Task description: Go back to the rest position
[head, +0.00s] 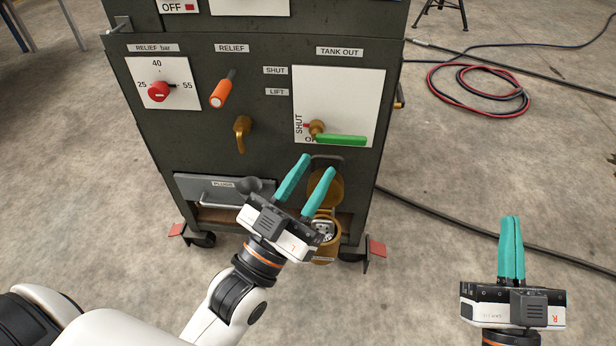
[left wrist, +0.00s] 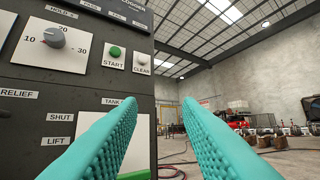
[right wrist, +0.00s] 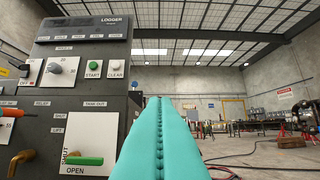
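My left gripper (head: 306,178) is in front of the lower part of the dark cabinet (head: 270,75), below the green tank-out handle (head: 341,140). Its teal fingers are apart with nothing between them, as the left wrist view (left wrist: 158,115) also shows. The green handle lies level, pointing right, on its white plate. My right gripper (head: 511,250) is at the right over bare floor, apart from the cabinet. Its teal fingers are together with nothing visible between them, also in the right wrist view (right wrist: 160,125).
A red relief knob (head: 159,91), an orange-handled lever (head: 222,90) and a brass spout (head: 241,133) stick out of the cabinet front. A grey drawer (head: 220,189) and a brass-coloured container (head: 326,240) are low down. Hoses (head: 478,88) lie on the floor at right.

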